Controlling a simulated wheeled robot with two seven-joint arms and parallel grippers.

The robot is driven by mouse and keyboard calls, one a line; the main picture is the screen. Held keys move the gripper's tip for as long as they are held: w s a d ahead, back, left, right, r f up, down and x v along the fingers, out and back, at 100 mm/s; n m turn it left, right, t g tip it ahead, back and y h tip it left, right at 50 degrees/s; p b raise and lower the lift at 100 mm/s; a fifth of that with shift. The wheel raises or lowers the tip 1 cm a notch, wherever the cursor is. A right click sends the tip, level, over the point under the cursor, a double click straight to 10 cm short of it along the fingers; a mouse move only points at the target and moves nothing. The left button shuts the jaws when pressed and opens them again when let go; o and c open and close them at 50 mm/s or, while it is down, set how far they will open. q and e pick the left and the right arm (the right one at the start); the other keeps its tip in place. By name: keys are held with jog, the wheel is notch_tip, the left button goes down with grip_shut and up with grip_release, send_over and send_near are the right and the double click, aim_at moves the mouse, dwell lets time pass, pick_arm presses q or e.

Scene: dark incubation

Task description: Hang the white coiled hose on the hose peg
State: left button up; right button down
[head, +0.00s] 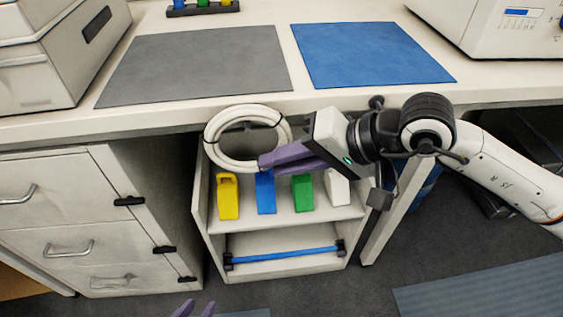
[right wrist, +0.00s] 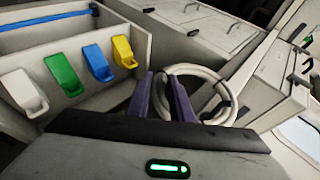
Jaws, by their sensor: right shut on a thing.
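The white coiled hose (head: 212,143) is a ring with dark ties, in front of the desk's front edge. My right gripper (head: 268,161) is shut on the lower right of the ring and holds it above the coloured pieces. In the right wrist view the hose (right wrist: 222,82) shows beyond the purple fingers (right wrist: 172,98). Yellow (head: 228,198), blue (head: 265,192), green (head: 302,193) and white (head: 338,188) peg-like holders stand in a row below; I cannot tell which is the hose peg. The hose is apart from them. My left gripper (head: 195,309) is at the bottom edge, fingertips apart and empty.
The holders are on an open white unit (head: 205,225) with a blue bar (head: 285,256) below. A drawer cabinet (head: 80,220) stands left. Grey (head: 200,62) and blue (head: 370,53) mats lie on the desk, between a box (head: 60,60) and a white machine (head: 490,30).

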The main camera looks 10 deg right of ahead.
jog(key=c, duration=1.5)
grip_release()
jog(key=v, duration=1)
jog(key=shift+d+r, duration=0.15)
jog(key=shift+s, duration=0.1)
